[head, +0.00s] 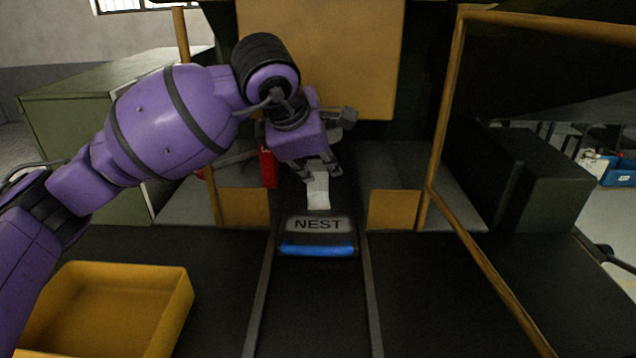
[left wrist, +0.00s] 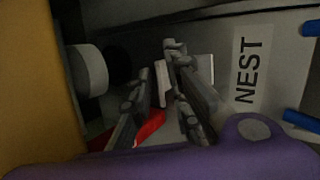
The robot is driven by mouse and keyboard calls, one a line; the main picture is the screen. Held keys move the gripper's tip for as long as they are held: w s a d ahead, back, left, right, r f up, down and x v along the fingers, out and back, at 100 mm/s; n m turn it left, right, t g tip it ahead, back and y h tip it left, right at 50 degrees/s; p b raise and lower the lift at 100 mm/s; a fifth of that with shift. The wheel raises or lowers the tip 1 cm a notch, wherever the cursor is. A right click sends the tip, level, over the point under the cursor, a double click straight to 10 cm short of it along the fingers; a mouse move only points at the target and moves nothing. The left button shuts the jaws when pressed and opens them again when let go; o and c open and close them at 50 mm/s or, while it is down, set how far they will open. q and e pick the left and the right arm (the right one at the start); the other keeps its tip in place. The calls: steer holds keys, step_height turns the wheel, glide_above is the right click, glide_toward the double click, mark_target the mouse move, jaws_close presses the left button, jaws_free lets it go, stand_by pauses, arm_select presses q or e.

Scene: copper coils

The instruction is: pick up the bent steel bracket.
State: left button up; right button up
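The bent steel bracket (head: 318,192) is a pale, light-grey piece on the dark track just behind the NEST plate in the head view. In the left wrist view one pale face of the bracket (left wrist: 205,69) shows right of the fingers, and another pale strip shows between them. My left gripper (head: 322,170) points down at the bracket's far end. Its two fingers (left wrist: 160,62) stand apart, one on each side of the pale strip; I cannot tell whether they touch it. My right gripper is not in view.
The NEST plate (head: 317,224) with a blue bar (head: 317,250) lies in front of the bracket. A red object (head: 267,167) stands left of my gripper. A yellow bin (head: 110,305) is at front left. A yellow panel (head: 340,60) and yellow frame posts (head: 447,100) surround the track.

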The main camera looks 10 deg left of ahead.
arm_select(q)
jaws_close()
